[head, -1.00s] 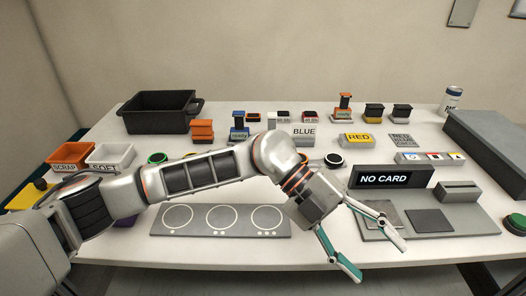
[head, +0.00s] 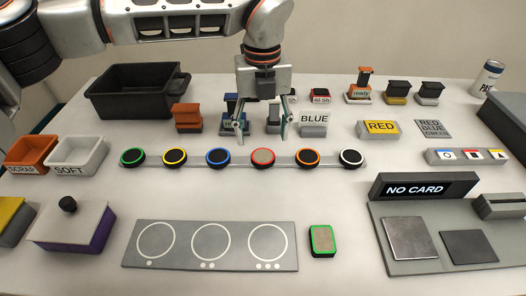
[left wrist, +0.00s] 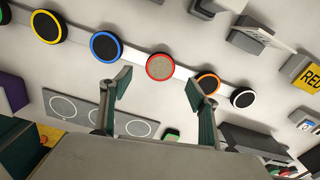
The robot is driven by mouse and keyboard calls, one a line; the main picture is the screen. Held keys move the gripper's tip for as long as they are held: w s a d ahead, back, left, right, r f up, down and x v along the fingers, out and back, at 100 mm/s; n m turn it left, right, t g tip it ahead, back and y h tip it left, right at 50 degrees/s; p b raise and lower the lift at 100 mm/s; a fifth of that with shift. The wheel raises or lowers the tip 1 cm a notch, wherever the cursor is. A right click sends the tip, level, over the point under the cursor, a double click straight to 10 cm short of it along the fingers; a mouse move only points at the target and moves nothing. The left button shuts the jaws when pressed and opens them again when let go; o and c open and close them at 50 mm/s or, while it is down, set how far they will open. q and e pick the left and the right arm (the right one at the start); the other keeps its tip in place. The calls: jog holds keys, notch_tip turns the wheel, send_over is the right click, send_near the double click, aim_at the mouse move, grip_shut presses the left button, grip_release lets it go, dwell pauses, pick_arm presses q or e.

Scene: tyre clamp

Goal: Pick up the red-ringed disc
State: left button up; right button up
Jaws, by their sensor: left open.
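The red-ringed disc (head: 263,157) has a tan-grey face and sits in a row of discs on a pale strip across the middle of the table. In the left wrist view the red-ringed disc (left wrist: 160,67) lies beyond my open fingers, roughly between them. My left gripper (head: 262,127) points down with its fingers apart and empty, just behind the disc in the head view and not touching it. It also shows in the left wrist view (left wrist: 155,92). My right gripper is not in view.
Blue-ringed (head: 218,157) and orange-ringed (head: 308,157) discs flank it closely. A BLUE sign (head: 314,130) stands behind to the right. A grey plate with three circles (head: 211,261) and a green-edged block (head: 322,241) lie in front. Bare table separates the strip and plate.

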aim_at(263, 155)
pick_arm(q)
jog(key=shift+s+f, duration=0.2)
jog(key=shift+f, duration=0.45)
notch_tip(263, 155, down, 5)
jog(key=shift+w+r, duration=0.1)
jog(key=shift+w, duration=0.05)
jog(key=c, duration=1.2)
